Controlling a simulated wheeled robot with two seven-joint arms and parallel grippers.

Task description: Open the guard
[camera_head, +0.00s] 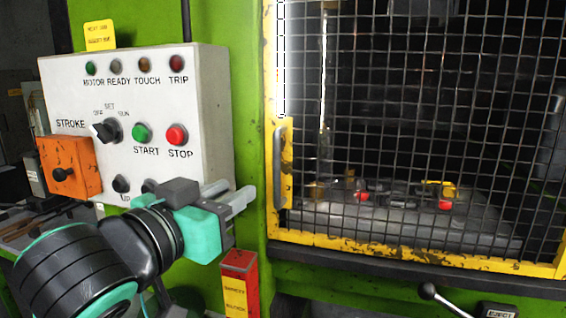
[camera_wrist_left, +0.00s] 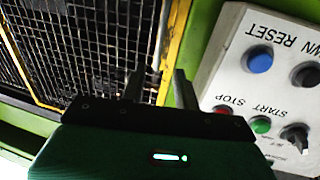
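The guard is a wire-mesh door in a worn yellow frame (camera_head: 400,252), standing closed across the press opening in the head view. Its grey vertical handle (camera_head: 280,165) is on the left side of the frame. The mesh (camera_wrist_left: 85,45) also shows at the left of the left wrist view. My left gripper (camera_head: 243,193) is in front of the lower right corner of the control panel, left of the handle and apart from it. Its two fingers (camera_wrist_left: 160,88) are spread with nothing seen between them. My right gripper is in neither view.
The white control panel (camera_head: 207,80) is close behind and above my left gripper, with START (camera_head: 142,132) and STOP (camera_head: 177,134) buttons. An orange box (camera_head: 80,165) is at its left. A red box (camera_head: 240,275) is below the gripper. A black-knobbed lever (camera_head: 428,291) is below the guard.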

